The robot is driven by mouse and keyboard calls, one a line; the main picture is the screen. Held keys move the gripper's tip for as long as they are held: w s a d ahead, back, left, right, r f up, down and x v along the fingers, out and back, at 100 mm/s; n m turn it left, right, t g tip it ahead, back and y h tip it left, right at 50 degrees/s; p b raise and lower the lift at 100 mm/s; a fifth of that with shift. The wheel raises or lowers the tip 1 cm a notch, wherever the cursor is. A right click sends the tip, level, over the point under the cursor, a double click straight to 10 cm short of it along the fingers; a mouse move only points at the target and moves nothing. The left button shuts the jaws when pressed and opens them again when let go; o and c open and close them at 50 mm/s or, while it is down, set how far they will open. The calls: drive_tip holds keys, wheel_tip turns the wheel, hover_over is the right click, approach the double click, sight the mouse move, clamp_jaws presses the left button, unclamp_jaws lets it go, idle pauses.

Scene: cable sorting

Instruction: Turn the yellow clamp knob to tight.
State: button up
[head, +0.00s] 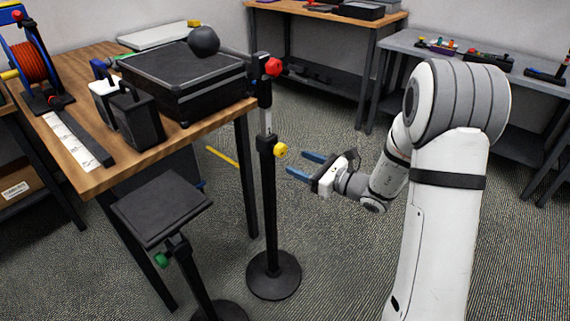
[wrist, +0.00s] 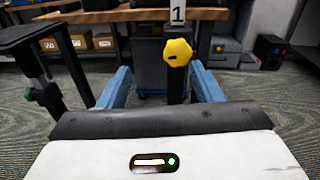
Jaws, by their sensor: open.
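The yellow clamp knob (head: 281,150) sits on the side of a black upright stand (head: 269,200) in the head view. In the wrist view the yellow knob (wrist: 177,52) is ahead, above the gap between the fingers, with a dark slot mark on its face. My gripper (head: 299,164) has two blue fingers, spread open and empty. It is to the right of the knob and apart from it. In the wrist view my gripper (wrist: 162,84) points toward the stand's post. How tight the knob is cannot be told.
A red knob (head: 273,67) is higher on the same stand. A wooden table (head: 88,181) with a black case (head: 185,80) stands to the left. A low stand with a black platform (head: 162,208) and green knob (head: 161,259) is at front left.

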sight(284, 152)
drive_tip(key=shift+m+t, duration=0.6)
drive_tip(key=shift+m, duration=0.1)
drive_tip(key=w+a, duration=0.1)
drive_tip(key=w, duration=0.1)
drive_tip(key=w+a+f, duration=0.1)
drive_tip(key=w+a, duration=0.1)
drive_tip(key=w+a+b, duration=0.1)
drive_tip(key=w+a, duration=0.1)
drive_tip(key=shift+w+f, duration=0.2)
drive_tip(key=shift+f, duration=0.05)
drive_tip(key=shift+c, duration=0.5)
drive_tip(key=c, duration=0.9)
